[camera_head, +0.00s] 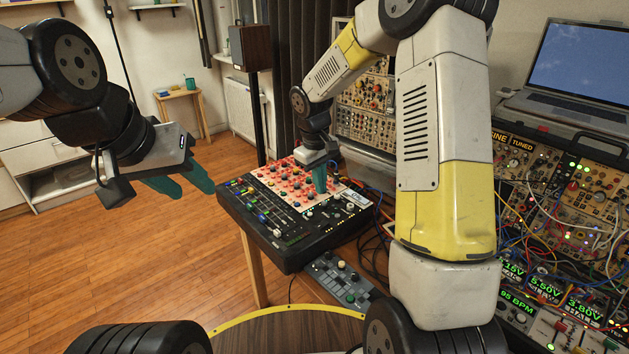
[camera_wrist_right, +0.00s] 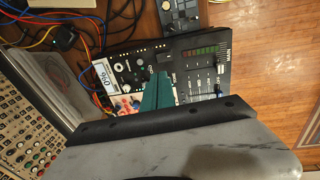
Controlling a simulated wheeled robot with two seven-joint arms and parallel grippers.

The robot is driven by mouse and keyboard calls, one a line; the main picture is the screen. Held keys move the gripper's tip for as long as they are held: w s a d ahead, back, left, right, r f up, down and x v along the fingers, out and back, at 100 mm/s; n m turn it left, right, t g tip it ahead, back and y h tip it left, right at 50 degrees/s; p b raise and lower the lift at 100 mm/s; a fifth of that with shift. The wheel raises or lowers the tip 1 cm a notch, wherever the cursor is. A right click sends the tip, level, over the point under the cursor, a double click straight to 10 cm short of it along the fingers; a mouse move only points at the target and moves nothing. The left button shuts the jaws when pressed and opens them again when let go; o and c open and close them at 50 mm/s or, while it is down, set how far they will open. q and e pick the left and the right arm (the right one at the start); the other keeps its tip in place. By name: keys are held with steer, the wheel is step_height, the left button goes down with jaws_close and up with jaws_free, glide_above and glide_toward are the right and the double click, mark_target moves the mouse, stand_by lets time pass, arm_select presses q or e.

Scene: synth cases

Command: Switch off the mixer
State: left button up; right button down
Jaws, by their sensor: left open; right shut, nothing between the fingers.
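The mixer (camera_head: 272,250) is a black console with a red-and-white knob panel, rows of faders and small lit lights. It sits on a wooden-legged stand at the middle of the head view. In the right wrist view the mixer (camera_wrist_right: 195,70) shows a lit green-to-red level meter (camera_wrist_right: 200,51) and a white display (camera_wrist_right: 102,77). My right gripper (camera_head: 320,191) is shut and empty, its green fingers pointing down over the mixer's panel; the fingers (camera_wrist_right: 160,88) also show in the wrist view. I cannot tell whether they touch it. My left gripper (camera_head: 188,184) is open and empty, left of the mixer.
A small grey controller (camera_head: 342,278) lies in front of the mixer. Cables run along its right side. Modular synth racks (camera_head: 560,190) and a laptop (camera_head: 580,75) stand at the right. A speaker (camera_head: 250,47) stands behind. The wooden floor at left is clear.

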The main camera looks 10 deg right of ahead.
mark_target(324, 222)
steer(key=f, duration=0.7)
steer(key=d+f, duration=0.1)
steer(key=f, duration=0.3)
steer(key=shift+w+d+f, duration=0.1)
steer(key=shift+w+f, duration=0.25)
steer(key=shift+w, duration=0.05)
